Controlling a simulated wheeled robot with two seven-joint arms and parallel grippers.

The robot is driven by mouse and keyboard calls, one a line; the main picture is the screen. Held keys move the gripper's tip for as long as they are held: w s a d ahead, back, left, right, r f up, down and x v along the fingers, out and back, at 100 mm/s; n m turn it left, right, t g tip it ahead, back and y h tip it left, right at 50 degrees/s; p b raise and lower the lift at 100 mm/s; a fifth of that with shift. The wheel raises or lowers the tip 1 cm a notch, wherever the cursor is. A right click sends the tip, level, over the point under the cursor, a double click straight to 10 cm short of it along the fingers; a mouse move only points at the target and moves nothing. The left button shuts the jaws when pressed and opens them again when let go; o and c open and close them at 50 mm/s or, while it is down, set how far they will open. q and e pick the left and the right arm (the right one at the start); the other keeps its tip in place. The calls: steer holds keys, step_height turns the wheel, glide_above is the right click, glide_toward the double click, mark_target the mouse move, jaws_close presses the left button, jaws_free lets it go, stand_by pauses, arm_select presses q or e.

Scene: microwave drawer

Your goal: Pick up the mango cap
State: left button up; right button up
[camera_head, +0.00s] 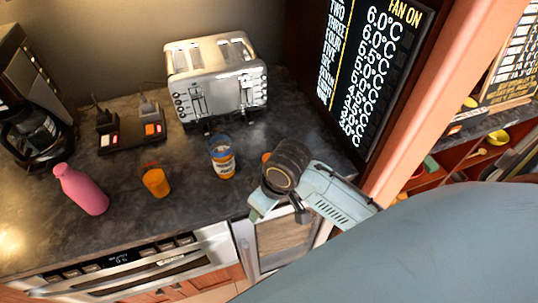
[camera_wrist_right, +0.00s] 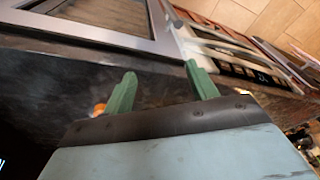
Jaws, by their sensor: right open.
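A small orange item (camera_head: 266,157), possibly the mango cap, shows on the dark counter, mostly hidden behind my right wrist. In the right wrist view a small orange piece (camera_wrist_right: 98,109) shows just left of the fingers, partly hidden by the gripper body; I cannot tell its full shape. My right gripper (camera_wrist_right: 161,85) has its two green fingers spread with nothing between them. In the head view my right arm reaches in over the counter's front edge, and its fingertips are not clear there. My left gripper is not in view.
An orange cup-like item (camera_head: 156,182), a jar with a blue top (camera_head: 222,160) and a pink bottle (camera_head: 82,190) stand on the counter. A toaster (camera_head: 215,80) and coffee maker (camera_head: 30,130) stand behind. An oven (camera_head: 130,265) is below. A dark menu board (camera_head: 375,60) rises at right.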

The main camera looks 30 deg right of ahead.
steer(key=shift+g+h, duration=0.4)
steer(key=shift+g, duration=0.1)
steer(key=w+d+r, duration=0.1)
steer(key=w, duration=0.1)
steer(key=w+d+r, duration=0.1)
steer(key=w, duration=0.2)
steer(key=w+d+r, duration=0.1)
steer(key=w+d, duration=0.1)
steer(key=w, duration=0.1)
steer(key=shift+r, duration=0.1)
steer(key=w+d+r+m+g, duration=0.1)
steer(key=w+d+r+m, duration=0.1)
steer(key=w+d+r, duration=0.45)
steer(key=shift+h, duration=0.4)
steer(key=f, duration=0.7)
steer(key=shift+d+f, duration=0.25)
steer(key=shift+f, duration=0.15)
steer(key=shift+s+a+f, duration=0.15)
steer(key=shift+f, duration=2.5)
steer(key=c, duration=1)
